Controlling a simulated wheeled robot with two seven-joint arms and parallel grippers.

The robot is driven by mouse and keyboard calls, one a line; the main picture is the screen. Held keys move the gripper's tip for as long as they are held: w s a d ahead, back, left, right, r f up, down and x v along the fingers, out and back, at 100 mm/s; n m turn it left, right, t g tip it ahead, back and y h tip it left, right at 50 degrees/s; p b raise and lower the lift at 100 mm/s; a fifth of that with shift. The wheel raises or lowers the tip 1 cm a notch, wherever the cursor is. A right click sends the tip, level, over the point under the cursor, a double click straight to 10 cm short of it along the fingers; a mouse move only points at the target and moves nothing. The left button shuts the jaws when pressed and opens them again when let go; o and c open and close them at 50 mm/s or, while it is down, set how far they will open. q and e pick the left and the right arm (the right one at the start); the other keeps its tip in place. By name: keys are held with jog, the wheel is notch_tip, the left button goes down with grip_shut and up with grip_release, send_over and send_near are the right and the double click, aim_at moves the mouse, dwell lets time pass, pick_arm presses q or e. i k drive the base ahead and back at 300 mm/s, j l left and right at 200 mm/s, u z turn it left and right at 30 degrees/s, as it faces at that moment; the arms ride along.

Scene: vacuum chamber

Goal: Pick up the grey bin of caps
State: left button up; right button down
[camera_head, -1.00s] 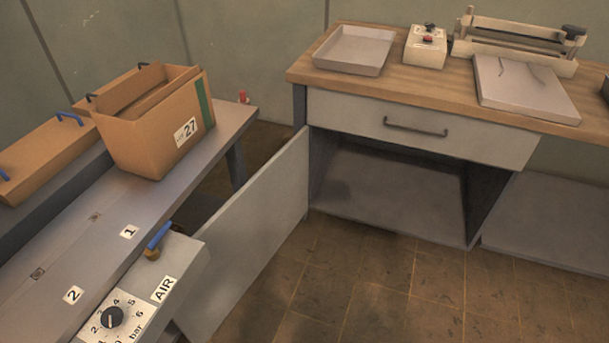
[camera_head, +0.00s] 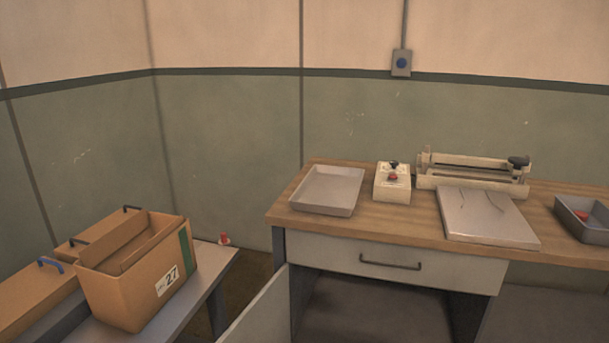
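A grey bin (camera_head: 588,233) stands on the wooden bench top at the right edge of the head view, partly cut off by the frame. Something small and reddish lies inside it, too small to make out as caps. A shallow, empty-looking grey tray (camera_head: 327,191) sits at the left end of the same bench. Neither of my grippers is in view.
The wooden bench (camera_head: 400,225) also bears a white control box (camera_head: 392,183), a sealer-like device (camera_head: 474,172) and a flat grey plate (camera_head: 487,217). A cabinet door (camera_head: 262,315) stands open below. A cardboard box marked 27 (camera_head: 135,290) is on the left table.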

aim_at(565, 206)
jog(key=z, duration=1.65)
jog(key=i+l+u, duration=0.1)
jog(key=u, duration=0.75)
jog(key=i+l+u, duration=0.25)
jog(key=l+u, duration=0.25)
jog(key=l, duration=0.2)
jog(key=i+l+u, duration=0.2)
jog(key=l, duration=0.2)
jog(key=l+u, duration=0.55)
jog(key=l, duration=3.35)
